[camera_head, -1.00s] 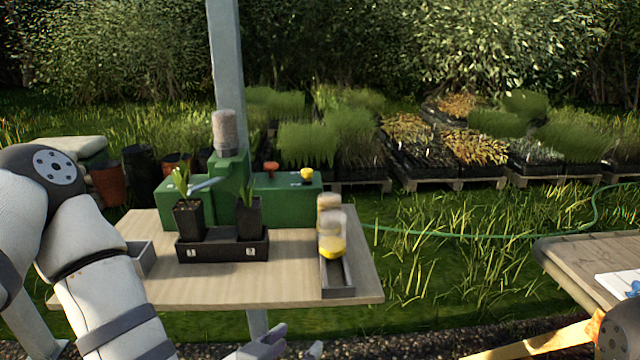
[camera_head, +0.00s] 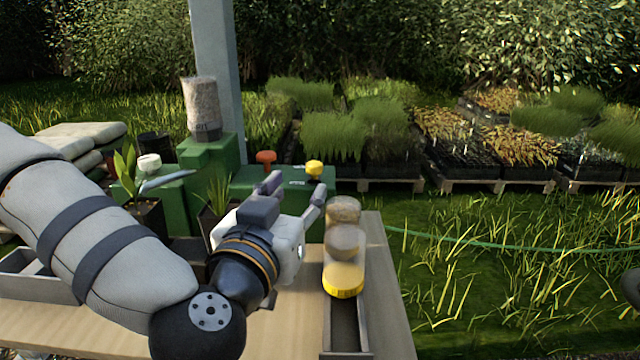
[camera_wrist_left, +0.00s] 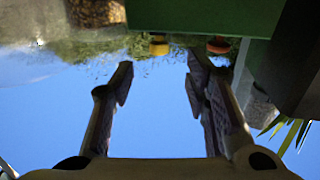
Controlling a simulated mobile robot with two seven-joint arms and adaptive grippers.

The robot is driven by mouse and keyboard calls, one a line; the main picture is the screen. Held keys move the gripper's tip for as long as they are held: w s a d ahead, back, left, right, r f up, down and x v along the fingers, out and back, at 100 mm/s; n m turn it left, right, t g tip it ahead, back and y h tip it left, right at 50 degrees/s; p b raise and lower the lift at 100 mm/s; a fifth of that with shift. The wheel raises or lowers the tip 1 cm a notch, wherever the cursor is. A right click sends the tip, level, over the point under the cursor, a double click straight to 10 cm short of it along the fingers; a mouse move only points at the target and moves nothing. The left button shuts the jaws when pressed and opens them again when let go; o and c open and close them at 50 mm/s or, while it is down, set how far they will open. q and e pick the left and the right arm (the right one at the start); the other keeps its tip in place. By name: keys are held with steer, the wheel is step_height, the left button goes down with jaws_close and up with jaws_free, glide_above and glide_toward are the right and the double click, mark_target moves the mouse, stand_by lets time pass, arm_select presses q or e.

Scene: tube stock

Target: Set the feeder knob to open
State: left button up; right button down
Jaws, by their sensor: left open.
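A green machine (camera_head: 255,186) stands at the back of the table. On its right-hand box are an orange-red knob (camera_head: 265,158) and a yellow knob (camera_head: 314,168) with a small pale mark beside it. Which one is the feeder knob I cannot tell, and no setting is readable. My left gripper (camera_head: 295,190) is open and empty in front of this box, its fingers pointing toward the yellow knob's side. In the left wrist view, the yellow knob (camera_wrist_left: 159,46) shows beyond the gap between the fingertips (camera_wrist_left: 158,72), and the orange-red knob (camera_wrist_left: 218,45) shows right of it.
A clear tube of brown material (camera_head: 200,108) stands on the machine. A white knob (camera_head: 148,162) and grey lever (camera_head: 166,180) are at its left. Potted plants (camera_head: 217,208) stand close behind my left arm.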

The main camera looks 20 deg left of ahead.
mark_target(312, 167)
arm_select(q)
steer(key=w, duration=0.3)
steer(key=shift+w+a+r, duration=0.1)
steer(key=shift+a+r, duration=0.05)
steer(key=shift+r, duration=0.1)
steer(key=w, duration=0.6)
steer(key=shift+w+a+r+b, duration=0.1)
steer(key=shift+w+b, duration=0.2)
steer(key=shift+w, duration=0.05)
jaws_close()
